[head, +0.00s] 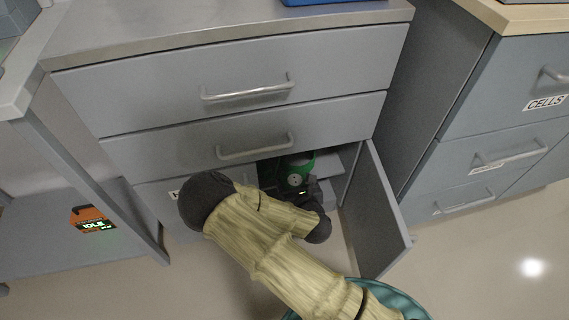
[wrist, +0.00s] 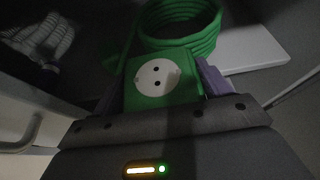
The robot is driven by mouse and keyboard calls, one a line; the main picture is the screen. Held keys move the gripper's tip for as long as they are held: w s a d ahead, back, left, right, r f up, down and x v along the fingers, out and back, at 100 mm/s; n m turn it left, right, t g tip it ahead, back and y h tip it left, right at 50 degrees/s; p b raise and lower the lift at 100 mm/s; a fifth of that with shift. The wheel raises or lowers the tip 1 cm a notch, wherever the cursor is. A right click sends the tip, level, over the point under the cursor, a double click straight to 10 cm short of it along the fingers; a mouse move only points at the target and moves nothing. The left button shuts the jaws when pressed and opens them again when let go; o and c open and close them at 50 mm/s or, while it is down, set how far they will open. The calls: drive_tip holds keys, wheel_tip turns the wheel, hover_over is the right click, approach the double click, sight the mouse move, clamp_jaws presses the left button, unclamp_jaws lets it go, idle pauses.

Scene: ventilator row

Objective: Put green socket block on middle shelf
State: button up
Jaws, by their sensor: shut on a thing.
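The green socket block (wrist: 160,82), with a round white socket face, is between the fingers of my gripper (wrist: 160,90) in the wrist view. My gripper is shut on it. In the head view my gripper (head: 297,188) is inside the open lower cabinet, and the socket face shows faintly in the shade. A coil of green hose or cable (wrist: 180,25) is just beyond the block; I cannot tell whether they touch. A pale shelf board (wrist: 252,48) shows right of the coil, and a shelf edge (head: 328,163) in the head view. My arm hides much of the cabinet.
The cabinet door (head: 383,215) stands open on the right, close to my arm. Closed drawers (head: 245,95) are above the opening. A striped bundle (wrist: 42,38) is at the wrist view's upper left. An orange device (head: 92,219) sits on a low shelf at left.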

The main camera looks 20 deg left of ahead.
sight(287, 165)
drive_tip(key=w+a, duration=0.1)
drive_tip(key=w+a+b, duration=0.1)
drive_tip(key=w, duration=0.1)
drive_tip(key=w+a, duration=0.1)
drive_tip(key=w, duration=0.1)
drive_tip(key=shift+w+b, duration=0.1)
drive_tip(key=shift+b, duration=0.25)
drive_tip(key=b+x, duration=0.3)
drive_tip(key=x, duration=0.1)
drive_tip(key=shift+w+r, duration=0.2)
drive_tip(key=shift+r, duration=0.05)
drive_tip(key=shift+f, duration=0.15)
drive_tip(key=shift+f, duration=0.1)
drive_tip(key=o, duration=1)
drive_tip(key=shift+s, duration=0.1)
